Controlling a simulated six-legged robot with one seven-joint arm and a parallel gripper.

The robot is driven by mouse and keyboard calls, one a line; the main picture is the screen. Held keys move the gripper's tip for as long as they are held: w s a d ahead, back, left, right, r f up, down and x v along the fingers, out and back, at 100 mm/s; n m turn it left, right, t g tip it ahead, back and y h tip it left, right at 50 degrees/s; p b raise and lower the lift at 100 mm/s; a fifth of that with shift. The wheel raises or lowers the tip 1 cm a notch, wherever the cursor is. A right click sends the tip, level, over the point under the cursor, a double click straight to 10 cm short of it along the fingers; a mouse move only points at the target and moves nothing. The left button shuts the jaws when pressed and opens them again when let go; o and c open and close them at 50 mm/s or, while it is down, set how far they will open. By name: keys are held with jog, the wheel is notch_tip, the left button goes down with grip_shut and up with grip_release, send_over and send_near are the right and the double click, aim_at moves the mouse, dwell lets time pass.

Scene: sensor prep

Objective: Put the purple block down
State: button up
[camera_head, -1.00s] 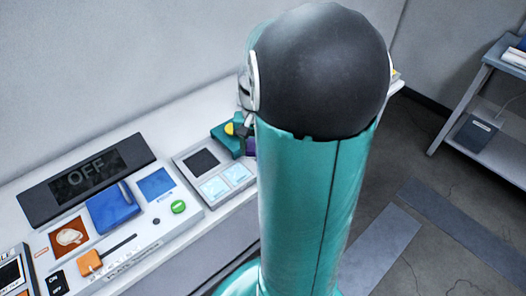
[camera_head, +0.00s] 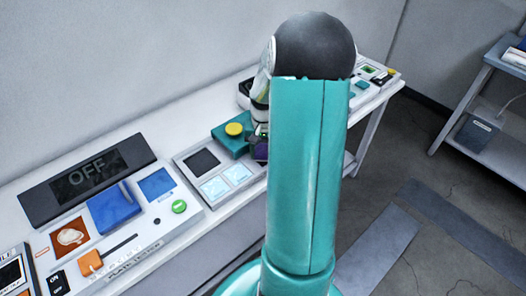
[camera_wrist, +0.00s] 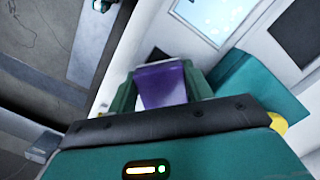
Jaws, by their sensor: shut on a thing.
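In the wrist view, my gripper (camera_wrist: 168,88) is shut on the purple block (camera_wrist: 163,86), with a green finger on each side of it. The block's far end points toward the white bench surface and the bench's edge. In the head view, the purple block (camera_head: 261,150) shows as a small dark purple patch beside my arm, in front of the teal box with a yellow button (camera_head: 234,130). My arm hides most of my gripper there. I cannot tell whether the block touches the bench.
The white bench (camera_head: 240,205) runs along the wall. A panel with a dark square and two pale blue squares (camera_head: 213,172) lies left of the block. Farther left are a control board (camera_head: 125,225) and a sign reading OFF (camera_head: 87,178). A grey shelf (camera_head: 490,110) stands at the right.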

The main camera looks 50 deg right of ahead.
aim_at(263, 148)
jog(key=shift+f, duration=0.3)
jog(key=o, duration=1.3)
notch_tip(263, 148, up, 12)
jog(key=w+d, duration=0.1)
jog(key=w+a+r+n+h, duration=0.1)
jog(key=a+r+n, duration=0.1)
jog(key=a+r, duration=0.45)
jog(key=s+a+r+n+t, duration=0.2)
jog(key=s+a, duration=0.1)
jog(key=a, duration=0.5)
jog(key=s+a+r+n+t, duration=0.2)
jog(key=s+a+n, duration=0.1)
jog(key=a, duration=0.5)
jog(key=s+a+r+n+t, duration=0.2)
jog(key=s+a+n, duration=0.1)
jog(key=a, duration=0.6)
jog(key=shift+s+a, duration=0.1)
jog(key=shift+s, duration=0.55)
